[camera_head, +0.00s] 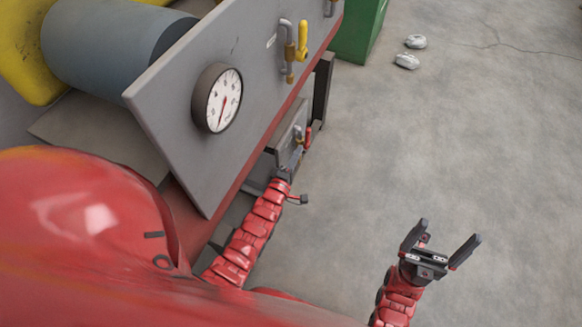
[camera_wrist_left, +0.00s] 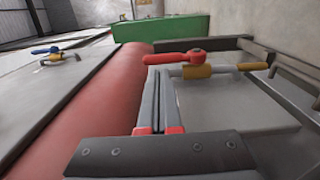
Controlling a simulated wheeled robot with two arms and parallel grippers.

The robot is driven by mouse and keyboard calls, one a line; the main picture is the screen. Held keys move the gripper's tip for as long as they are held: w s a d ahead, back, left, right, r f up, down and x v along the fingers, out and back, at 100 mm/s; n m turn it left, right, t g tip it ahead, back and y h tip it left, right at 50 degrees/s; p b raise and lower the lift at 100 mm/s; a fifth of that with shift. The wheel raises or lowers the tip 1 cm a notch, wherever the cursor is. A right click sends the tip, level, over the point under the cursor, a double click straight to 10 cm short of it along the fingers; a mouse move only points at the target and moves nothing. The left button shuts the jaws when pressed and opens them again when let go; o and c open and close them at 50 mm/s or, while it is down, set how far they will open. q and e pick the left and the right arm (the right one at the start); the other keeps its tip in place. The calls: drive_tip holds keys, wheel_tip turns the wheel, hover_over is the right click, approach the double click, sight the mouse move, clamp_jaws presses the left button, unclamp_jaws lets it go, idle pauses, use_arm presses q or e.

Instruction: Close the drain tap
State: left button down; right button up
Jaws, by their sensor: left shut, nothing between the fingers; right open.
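A tap with a red handle and a brass body (camera_head: 308,137) sits on a low grey box at the machine's lower side. I take it for the drain tap. In the left wrist view its red handle (camera_wrist_left: 172,58) points left, roughly in line with the brass body and the pipe. My left gripper (camera_head: 288,168) is shut and empty, just below the tap in the head view. In the left wrist view its fingertips (camera_wrist_left: 158,72) reach close to the handle; whether they touch is unclear. My right gripper (camera_head: 441,238) is open and empty over the floor, away from the machine.
The grey panel (camera_head: 165,95) carries a round gauge (camera_head: 217,97) and a yellow-handled valve (camera_head: 302,42). A blue-handled valve (camera_wrist_left: 45,50) shows in the left wrist view. A green bin (camera_head: 358,30) and two pale lumps (camera_head: 406,61) stand beyond. The floor at right is clear.

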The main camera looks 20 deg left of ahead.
sight(307, 136)
use_arm(q)
drive_tip(key=shift+w+d+b, duration=0.1)
drive_tip(key=shift+w+b, duration=0.35)
drive_tip(key=shift+w, duration=1.8)
drive_tip(key=shift+r, duration=0.15)
